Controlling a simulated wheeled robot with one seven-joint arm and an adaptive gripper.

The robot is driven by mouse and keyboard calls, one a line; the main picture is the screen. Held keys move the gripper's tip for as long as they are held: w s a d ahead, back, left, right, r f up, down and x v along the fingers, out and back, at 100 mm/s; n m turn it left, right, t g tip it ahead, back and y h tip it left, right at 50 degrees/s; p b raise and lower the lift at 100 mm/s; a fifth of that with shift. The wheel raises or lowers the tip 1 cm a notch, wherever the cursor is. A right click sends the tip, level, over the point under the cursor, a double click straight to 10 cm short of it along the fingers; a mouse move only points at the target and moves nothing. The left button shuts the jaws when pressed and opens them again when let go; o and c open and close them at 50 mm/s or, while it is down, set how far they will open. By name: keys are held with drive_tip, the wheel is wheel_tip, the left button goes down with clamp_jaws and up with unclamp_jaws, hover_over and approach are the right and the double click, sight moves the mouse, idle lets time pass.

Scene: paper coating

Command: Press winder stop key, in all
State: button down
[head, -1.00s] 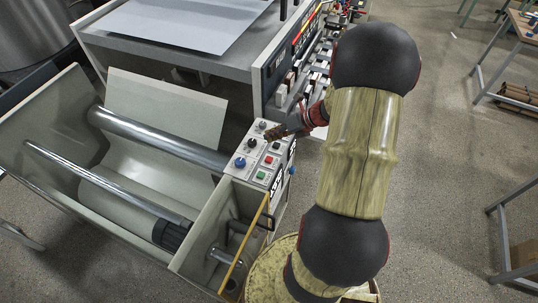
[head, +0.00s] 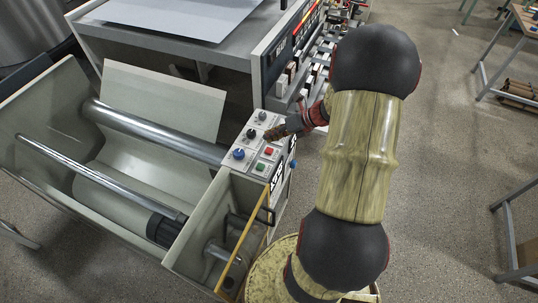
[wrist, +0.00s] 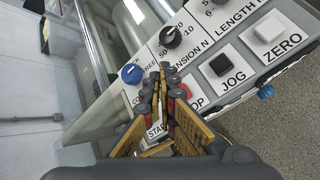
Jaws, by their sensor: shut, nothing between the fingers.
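The red stop key (head: 268,151) sits on the control panel (head: 250,168) in the head view, above the green key (head: 260,167). In the wrist view the end of a STOP label (wrist: 196,103) shows, while my fingers largely cover the key. My gripper (head: 271,134) is shut and empty, its tips over the panel just beyond the red key in the head view. In the wrist view my gripper (wrist: 165,72) points toward the panel between the blue knob and the black JOG key. I cannot tell whether the tips touch the panel.
A blue knob (wrist: 131,74), a black knob (wrist: 171,37), the black JOG key (wrist: 221,65) and the white ZERO key (wrist: 270,28) surround the fingers closely. The roller trough (head: 95,200) lies left of the panel. Open floor (head: 440,180) lies to the right.

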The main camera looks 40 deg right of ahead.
sight(270, 148)
drive_tip(key=shift+f+b, duration=0.5)
drive_tip(key=shift+f, duration=1.9)
idle(0.9)
drive_tip(key=shift+r, duration=0.1)
drive_tip(key=shift+r+p, duration=0.8)
drive_tip(key=shift+r, duration=0.1)
wheel_tip(270, 148, up, 5)
drive_tip(key=p, duration=0.5)
